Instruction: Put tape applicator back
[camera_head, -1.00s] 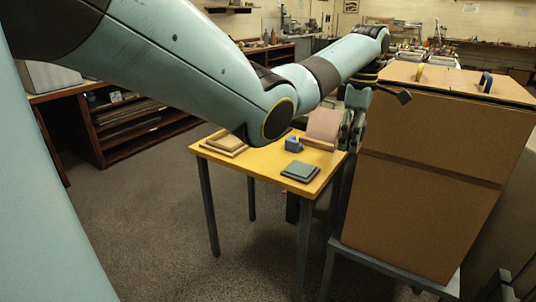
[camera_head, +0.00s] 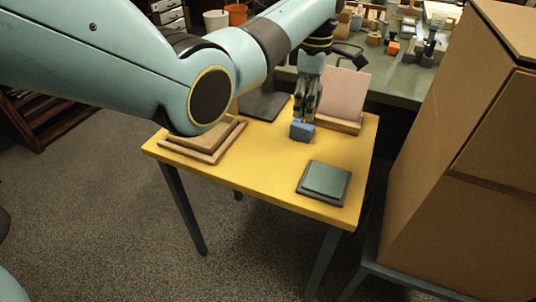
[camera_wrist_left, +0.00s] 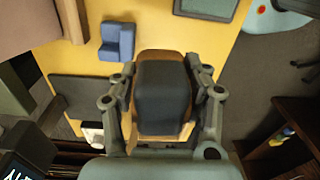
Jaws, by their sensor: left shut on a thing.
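My left gripper (camera_head: 306,108) hangs over the far part of the yellow table (camera_head: 262,160), close above a small blue block-like object (camera_head: 302,131) in the head view. In the left wrist view, the gripper (camera_wrist_left: 162,72) is shut on a dark grey, rounded thing with tan edges, which I take to be the tape applicator (camera_wrist_left: 163,95). The blue object (camera_wrist_left: 117,41) shows apart from the fingers there, resting on the table. In the head view the held thing is hardly distinguishable from the fingers. My right gripper is not in view.
A pink panel in a wooden stand (camera_head: 341,93), a dark slab (camera_head: 262,104), stacked wooden frames (camera_head: 203,142) and a green pad on a dark base (camera_head: 325,181) occupy the table. A tall cardboard box (camera_head: 462,165) stands at right. Bare table lies mid-front.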

